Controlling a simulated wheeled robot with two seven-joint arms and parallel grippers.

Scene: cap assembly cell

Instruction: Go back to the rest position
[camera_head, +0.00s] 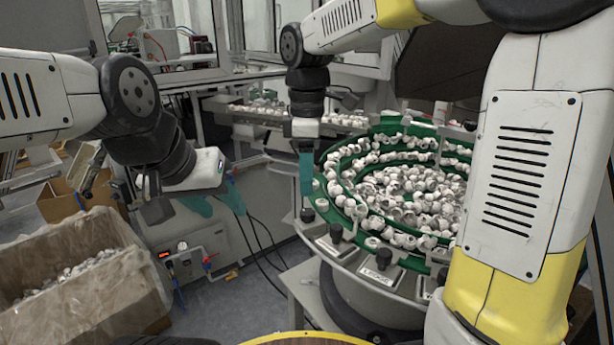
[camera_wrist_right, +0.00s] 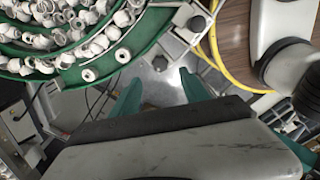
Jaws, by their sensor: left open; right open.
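My left gripper (camera_head: 217,200) is in the left of the head view, with its teal fingers apart and nothing between them. It hangs in the air between the cardboard box and the bowl feeder. My right gripper (camera_head: 306,178) points down beside the left rim of the bowl feeder. In the head view its fingers overlap. The right wrist view shows its teal fingers (camera_wrist_right: 160,90) spread with no part between them. Whether it touches the rim cannot be told.
The round bowl feeder (camera_head: 334,253) has green tracks full of white caps. A cardboard box (camera_head: 45,245) with a plastic liner and white parts stands at lower left. Cables and a small pneumatic unit (camera_head: 185,256) lie between. A yellow hose (camera_wrist_right: 222,62) shows in the right wrist view.

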